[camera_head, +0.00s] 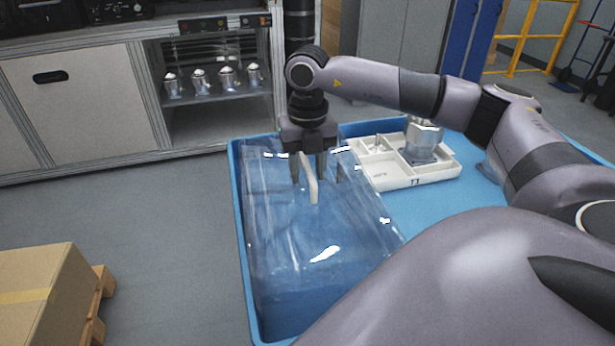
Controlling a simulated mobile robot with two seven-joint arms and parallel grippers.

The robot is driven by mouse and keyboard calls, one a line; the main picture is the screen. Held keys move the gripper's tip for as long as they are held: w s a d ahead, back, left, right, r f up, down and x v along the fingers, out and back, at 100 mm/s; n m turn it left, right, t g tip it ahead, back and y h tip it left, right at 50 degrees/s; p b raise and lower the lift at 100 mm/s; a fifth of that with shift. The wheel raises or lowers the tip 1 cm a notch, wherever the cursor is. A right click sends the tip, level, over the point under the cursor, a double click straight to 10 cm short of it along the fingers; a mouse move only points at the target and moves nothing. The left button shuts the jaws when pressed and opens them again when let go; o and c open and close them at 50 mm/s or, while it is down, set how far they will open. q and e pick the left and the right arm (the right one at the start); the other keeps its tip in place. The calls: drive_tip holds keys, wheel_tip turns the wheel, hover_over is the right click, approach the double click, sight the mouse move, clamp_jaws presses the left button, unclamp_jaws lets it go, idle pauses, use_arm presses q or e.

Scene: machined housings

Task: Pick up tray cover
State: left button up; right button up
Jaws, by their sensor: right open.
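The tray cover (325,232) is a clear, glossy sheet-like lid over the left part of a large blue tray (240,215). A pale upright handle (313,192) stands on the cover. My right gripper (309,172) points down over the cover with its fingers apart. The handle's upper part lies between the two fingers as seen from here. I cannot tell whether either finger touches it. The gripper body hides the area just behind the handle. My left gripper is not in view.
A white compartment tray (405,182) holding a metal housing (422,142) stands in the blue tray, right of the cover. Several metal housings (199,80) sit on a cabinet shelf behind. A cardboard box (38,295) is on a pallet at lower left. Floor between is clear.

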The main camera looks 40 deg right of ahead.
drive_tip(key=shift+c, duration=0.3)
clamp_jaws()
idle(1.1)
